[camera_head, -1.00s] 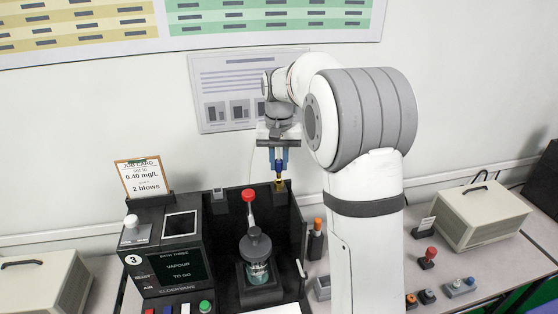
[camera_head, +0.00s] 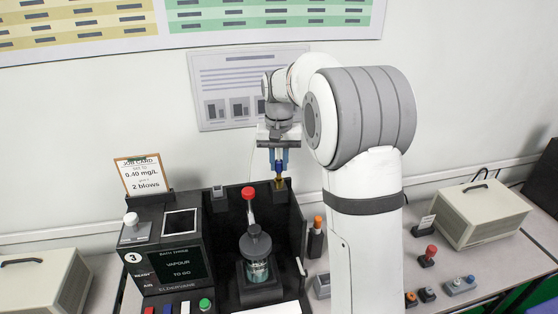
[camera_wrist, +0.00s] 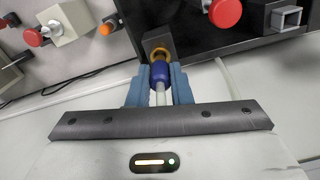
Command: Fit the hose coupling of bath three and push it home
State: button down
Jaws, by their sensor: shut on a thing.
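My gripper (camera_head: 279,160) is above the back right corner of the bath three station (camera_head: 132,258). In the wrist view its blue-grey fingers (camera_wrist: 161,85) are shut on the blue hose coupling (camera_wrist: 163,72), with the pale hose (camera_wrist: 155,97) running back between them. The coupling's front end meets a brass-coloured fitting (camera_wrist: 160,53) on a dark block (camera_wrist: 157,43). I cannot tell whether it is fully seated. In the head view the brass fitting (camera_head: 280,182) is right below the coupling. The station screen reads "VAPOUR TO GO".
A jar with a dark lid (camera_head: 256,246) and a red-topped lever (camera_head: 248,193) stand inside the station's black walls. A job card (camera_head: 143,175) stands at the back left. A beige box (camera_head: 483,212) and several knobs are on the bench to the right.

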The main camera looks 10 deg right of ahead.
jog(key=shift+f+b, duration=0.75)
jog(key=shift+f, duration=0.65)
jog(key=c, duration=1.2)
grip_release()
jog(key=shift+c, duration=0.2)
jog(key=shift+r, duration=0.1)
notch_tip(320, 180, up, 8)
jog(key=shift+f, duration=0.25)
jog(key=shift+s+r, duration=0.15)
jog(key=shift+s, duration=0.15)
jog(key=s+f+n+t, duration=0.1)
jog(key=s+f, duration=0.3)
jog(key=s, duration=1)
jog(key=s+f+n+t, duration=0.1)
jog(key=s+f+t, duration=0.1)
jog(key=s, duration=1.3)
jog(key=shift+s+f+n, duration=0.15)
jog(key=shift+f+n, duration=0.15)
jog(key=shift+f, duration=0.55)
